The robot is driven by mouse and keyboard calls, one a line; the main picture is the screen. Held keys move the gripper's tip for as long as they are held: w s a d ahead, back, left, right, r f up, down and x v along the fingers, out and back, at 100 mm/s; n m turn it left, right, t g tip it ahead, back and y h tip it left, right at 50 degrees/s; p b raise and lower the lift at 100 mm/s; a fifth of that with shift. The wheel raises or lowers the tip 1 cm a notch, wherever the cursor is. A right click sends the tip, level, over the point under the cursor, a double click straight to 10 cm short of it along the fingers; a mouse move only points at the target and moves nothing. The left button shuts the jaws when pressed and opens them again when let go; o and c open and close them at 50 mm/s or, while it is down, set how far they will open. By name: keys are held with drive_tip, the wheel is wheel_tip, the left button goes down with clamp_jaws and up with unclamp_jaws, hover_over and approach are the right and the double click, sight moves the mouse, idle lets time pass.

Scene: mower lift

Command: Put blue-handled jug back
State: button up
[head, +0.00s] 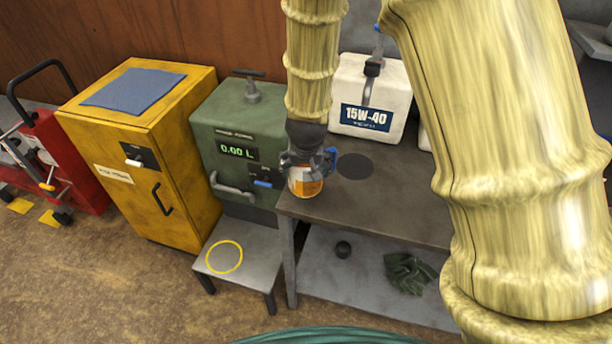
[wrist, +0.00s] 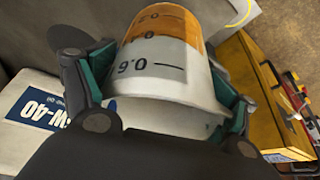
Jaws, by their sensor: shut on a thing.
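The jug (head: 305,186) is a pale measuring jug with printed marks and an orange band or contents in its lower part. It also shows in the wrist view (wrist: 160,60). My gripper (head: 309,165) is shut on it from above, with one teal-padded finger on each side. A blue part (head: 330,158), perhaps the handle, shows at its right. The jug is at the left end of the grey bench (head: 390,205), beside a dark round mark (head: 355,166). I cannot tell whether its base touches the bench.
A white 15W-40 container (head: 370,95) stands behind the bench mark. A green dispenser (head: 222,125) reading 0.00 L and a yellow cabinet (head: 150,110) stand left. A low stand (head: 250,255) with a yellow ring is below. Dark gloves (head: 408,272) lie on the lower shelf.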

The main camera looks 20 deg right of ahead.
drive_tip(key=shift+f+b, duration=1.55)
drive_tip(key=shift+f, duration=0.1)
drive_tip(key=shift+f, duration=0.1)
drive_tip(key=o, duration=1.5)
drive_tip(key=shift+b+v, duration=0.55)
drive_tip(key=shift+v, duration=5.55)
